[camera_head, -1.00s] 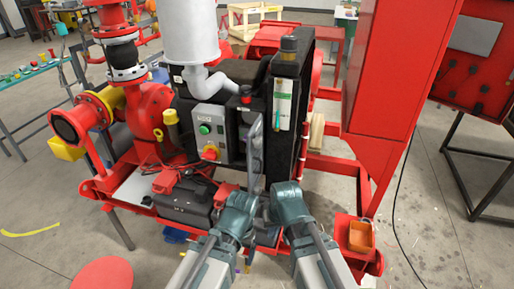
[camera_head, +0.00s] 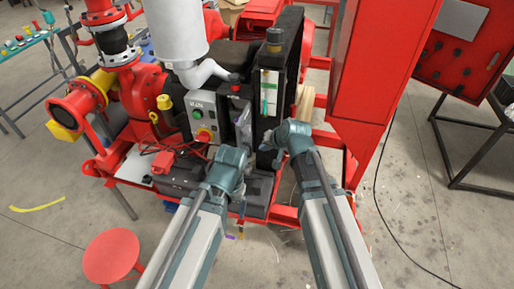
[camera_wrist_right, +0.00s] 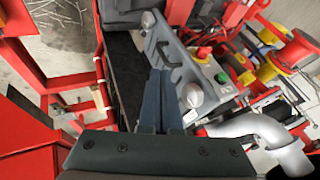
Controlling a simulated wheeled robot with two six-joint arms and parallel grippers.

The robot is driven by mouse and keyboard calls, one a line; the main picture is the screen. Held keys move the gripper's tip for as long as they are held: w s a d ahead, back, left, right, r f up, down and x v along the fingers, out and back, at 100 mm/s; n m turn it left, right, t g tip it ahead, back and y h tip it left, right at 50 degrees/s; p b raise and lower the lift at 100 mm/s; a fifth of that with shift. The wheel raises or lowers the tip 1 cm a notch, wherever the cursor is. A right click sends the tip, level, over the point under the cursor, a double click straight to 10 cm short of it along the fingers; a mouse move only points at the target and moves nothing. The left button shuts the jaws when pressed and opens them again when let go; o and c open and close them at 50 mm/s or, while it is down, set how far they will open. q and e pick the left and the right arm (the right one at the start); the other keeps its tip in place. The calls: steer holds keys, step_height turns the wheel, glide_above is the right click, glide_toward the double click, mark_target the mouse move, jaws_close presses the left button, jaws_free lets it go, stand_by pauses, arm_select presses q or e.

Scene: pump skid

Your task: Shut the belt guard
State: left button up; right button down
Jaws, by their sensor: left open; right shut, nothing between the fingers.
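The belt guard appears to be the thin grey panel (camera_head: 243,124) on the front of the black housing (camera_head: 286,80), right of the control box; how far it stands open is hard to tell. In the right wrist view a grey slotted panel (camera_wrist_right: 178,62), probably the guard, stands beside a dark recess. My right gripper (camera_head: 268,143) is shut and empty, in front of the housing and right of the panel. Its closed fingers (camera_wrist_right: 160,98) overlap the panel's lower edge in the wrist view; contact is unclear. My left gripper (camera_head: 243,163) is open, below the panel, partly hidden by its own wrist.
The control box (camera_head: 204,118) with green and red-yellow buttons sits left of the panel. A tall red cabinet (camera_head: 375,75) stands close to my right arm. Black boxes and wires lie on the red skid below. A red stool (camera_head: 112,255) is at lower left.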

steer(key=w+a+f+b, duration=0.6)
steer(key=f, duration=0.1)
steer(key=shift+a, duration=0.25)
stand_by(0.5)
